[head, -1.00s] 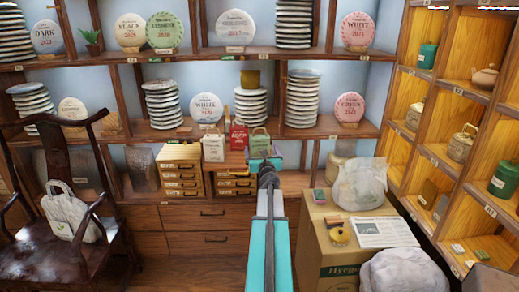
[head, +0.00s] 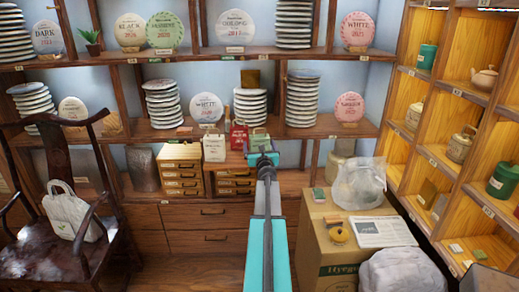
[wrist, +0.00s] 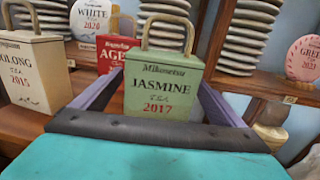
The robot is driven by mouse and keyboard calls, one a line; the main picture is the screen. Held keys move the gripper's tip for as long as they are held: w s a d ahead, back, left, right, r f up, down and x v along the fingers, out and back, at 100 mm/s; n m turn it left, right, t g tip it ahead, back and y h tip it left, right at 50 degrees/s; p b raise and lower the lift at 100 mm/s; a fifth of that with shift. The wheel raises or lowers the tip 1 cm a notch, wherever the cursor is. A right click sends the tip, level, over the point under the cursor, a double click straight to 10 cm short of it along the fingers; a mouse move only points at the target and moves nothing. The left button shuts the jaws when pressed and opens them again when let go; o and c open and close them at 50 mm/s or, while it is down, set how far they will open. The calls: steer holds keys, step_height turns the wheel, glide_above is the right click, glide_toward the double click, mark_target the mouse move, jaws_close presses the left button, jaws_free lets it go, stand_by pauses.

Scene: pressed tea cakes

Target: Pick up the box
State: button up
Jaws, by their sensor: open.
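A green box with a loop handle, labelled Jasmine 2017 (wrist: 160,90), stands upright in the middle of the wrist view. It also shows on the cabinet top in the head view (head: 259,139). My gripper (wrist: 161,80) is open, with one finger at each side of the green box's lower part. I cannot tell whether either finger touches it. In the head view my gripper (head: 262,157) is just in front of the box and hides its base. A red box (wrist: 112,50) stands behind to the left, and a cream box (wrist: 32,72) stands at the left.
Stacked tea cakes (head: 301,100) and upright cakes fill the shelves behind. A carton (head: 345,258) bearing a plastic bag (head: 361,184) stands right of my arm. A chair (head: 62,190) is at the left.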

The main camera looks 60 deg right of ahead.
mark_target(260, 142)
steer(key=c, duration=1.3)
steer(key=shift+r, duration=0.1)
steer(key=shift+r+p, duration=0.5)
steer(key=shift+r, duration=0.95)
steer(key=v, duration=0.5)
steer(key=r+b+v, duration=0.1)
steer(key=v, duration=0.4)
steer(key=r+v, duration=0.1)
steer(key=v, duration=0.5)
steer(key=shift+w+a, duration=0.3)
steer(key=shift+w, duration=0.05)
